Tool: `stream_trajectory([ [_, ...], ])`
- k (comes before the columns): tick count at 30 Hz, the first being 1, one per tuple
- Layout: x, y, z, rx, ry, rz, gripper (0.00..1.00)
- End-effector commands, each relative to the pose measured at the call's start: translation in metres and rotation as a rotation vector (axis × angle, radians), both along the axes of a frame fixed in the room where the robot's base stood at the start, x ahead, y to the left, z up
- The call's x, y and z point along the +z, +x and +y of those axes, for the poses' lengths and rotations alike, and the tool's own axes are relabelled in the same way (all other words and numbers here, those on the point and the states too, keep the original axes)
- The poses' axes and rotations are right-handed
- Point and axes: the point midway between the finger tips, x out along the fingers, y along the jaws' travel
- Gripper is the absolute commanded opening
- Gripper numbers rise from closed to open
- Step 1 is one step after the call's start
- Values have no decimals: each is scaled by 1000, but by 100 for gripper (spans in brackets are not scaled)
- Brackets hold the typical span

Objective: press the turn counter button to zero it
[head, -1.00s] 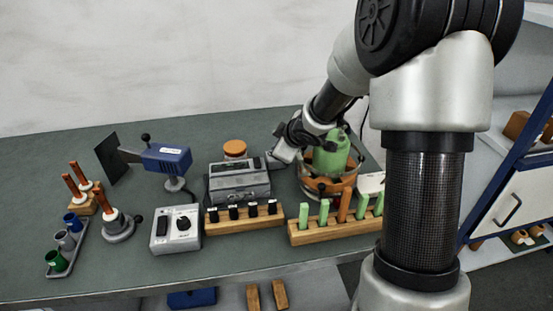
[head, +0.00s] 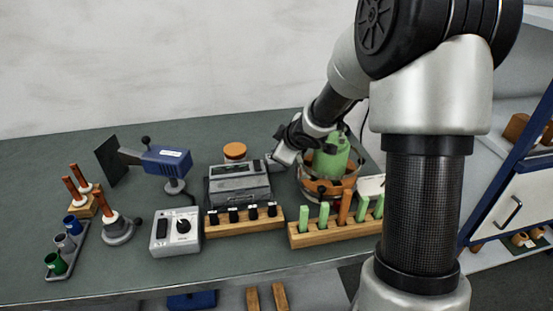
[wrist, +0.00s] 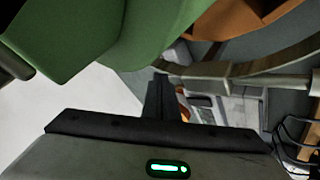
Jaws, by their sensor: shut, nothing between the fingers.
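My gripper (head: 272,163) is shut and empty, at the back right corner of a grey boxy device (head: 240,186). In the wrist view its dark closed fingers (wrist: 161,98) point towards a pale panel (wrist: 230,112) with a dark display-like patch, partly hidden behind them. I cannot tell whether the fingertips touch anything. No turn counter button can be made out clearly. A green block (head: 330,160) stands inside a round holder with copper-coloured foil (head: 318,186), right of my gripper. The green block also fills the upper left of the wrist view (wrist: 75,40).
A wooden rack (head: 245,226) with black-topped pieces and another (head: 310,236) with green and orange sticks stand in front. A white box (head: 371,185) sits right of the holder. A grey control box (head: 176,231) and blue tool (head: 166,160) are left.

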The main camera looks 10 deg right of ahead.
Motion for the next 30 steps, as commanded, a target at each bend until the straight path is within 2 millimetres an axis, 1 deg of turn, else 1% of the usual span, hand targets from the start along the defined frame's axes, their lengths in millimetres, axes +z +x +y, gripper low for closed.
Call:
stream_trajectory([
  [21, 0, 0, 0, 0, 0, 0, 0],
  [30, -9, 0, 0, 0, 0, 0, 0],
])
